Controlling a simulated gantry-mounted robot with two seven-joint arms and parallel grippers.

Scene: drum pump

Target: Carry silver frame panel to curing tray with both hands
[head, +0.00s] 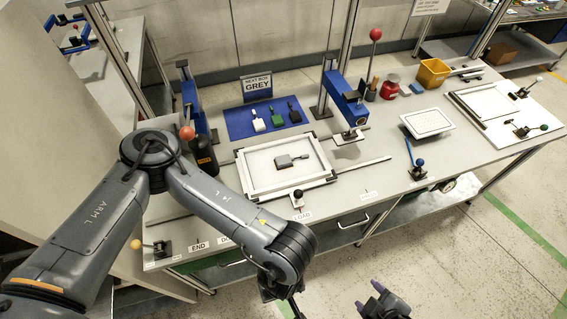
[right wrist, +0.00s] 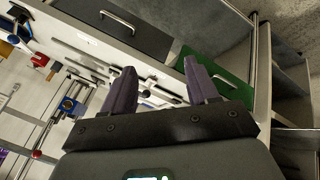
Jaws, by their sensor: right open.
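A silver rectangular frame panel (head: 247,180) with a white inner sheet lies flat on the grey bench in the head view. A grey paddle-shaped piece (head: 286,161) rests inside it. A small white tray (head: 427,123) sits farther right; I cannot tell whether it is the curing tray. My right gripper (head: 371,297) is open and empty, low in front of the bench; its fingers also show in the right wrist view (right wrist: 160,68). My left gripper (head: 287,303) hangs at the bottom edge, mostly cut off, in front of the bench. Both are apart from the frame panel.
Blue clamp posts (head: 345,97) stand behind the frame panel, and a dark bottle (head: 203,155) at its left. A blue mat (head: 243,122) holds several paddles. A yellow bin (head: 433,73) and a white board (head: 508,110) are at right. Bench drawers (right wrist: 130,20) are near my right gripper.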

